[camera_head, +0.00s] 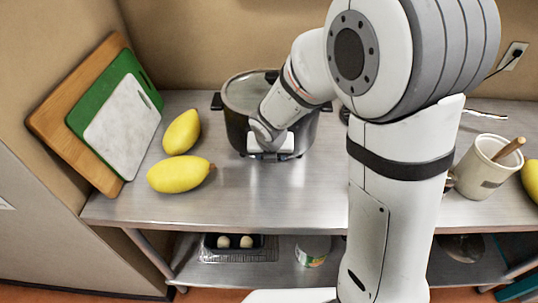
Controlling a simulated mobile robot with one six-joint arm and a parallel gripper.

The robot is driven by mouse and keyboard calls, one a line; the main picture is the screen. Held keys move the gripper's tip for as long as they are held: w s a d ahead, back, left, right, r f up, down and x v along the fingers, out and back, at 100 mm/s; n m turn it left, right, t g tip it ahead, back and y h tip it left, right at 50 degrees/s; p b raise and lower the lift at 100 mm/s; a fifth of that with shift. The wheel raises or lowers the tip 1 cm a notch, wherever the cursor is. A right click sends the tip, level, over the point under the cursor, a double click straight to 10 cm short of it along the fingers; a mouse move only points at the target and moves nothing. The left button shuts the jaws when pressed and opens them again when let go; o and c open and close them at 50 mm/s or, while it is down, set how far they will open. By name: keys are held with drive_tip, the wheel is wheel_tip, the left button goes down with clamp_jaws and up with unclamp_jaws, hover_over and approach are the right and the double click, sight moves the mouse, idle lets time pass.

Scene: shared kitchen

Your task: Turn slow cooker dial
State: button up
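The slow cooker (236,123) is a dark round pot with a lid and black side handles. It stands on the steel counter, left of my upright arm. My gripper (268,154) is at the front of the cooker, low on its wall. My wrist and the gripper body cover that part of the front, so the dial is hidden. The fingertips are too small and covered to tell whether they are open or shut, or whether they touch the dial.
Two yellow fruits, one upper (181,132) and one lower (179,175), lie left of the cooker. Cutting boards (122,130) lean on the left wall. A mug (478,170) stands at right. The counter (270,205) is clear in front. A shelf below holds eggs (234,242).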

drive_tip(key=c, duration=1)
drive_tip(key=shift+o, duration=0.2)
drive_tip(key=shift+r+p, duration=0.2)
drive_tip(key=shift+p, duration=1)
